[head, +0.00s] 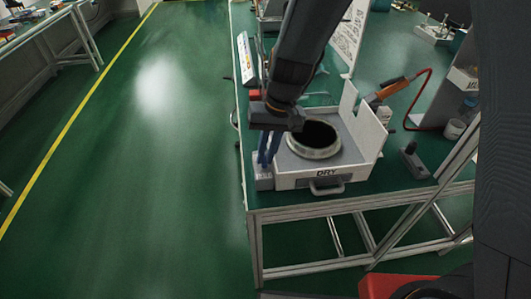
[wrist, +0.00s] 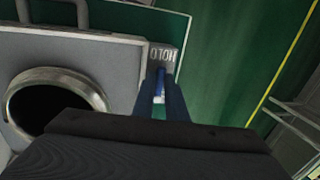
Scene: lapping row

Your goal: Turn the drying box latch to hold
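The drying box (head: 298,181) is a light grey box marked DRY, with a round metal-rimmed opening on top and a raised lid. Its latch (wrist: 160,85) shows in the wrist view as a small blue piece between my fingers. Beside it, a grey plate (wrist: 164,54) carries the word HOLD, seen upside down. In the head view a grey block (head: 264,184) sits at the box's left front corner, under my gripper (head: 267,162). My gripper's two blue fingers point down and stand apart, around the latch in the wrist view (wrist: 160,80). Contact with the latch cannot be made out.
A handle (head: 327,187) projects from the box front. A small dark device (head: 413,163) and an orange-handled tool (head: 387,90) with a red cable lie to the right on the green bench (head: 400,192). The green floor at left is clear, with a yellow line.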

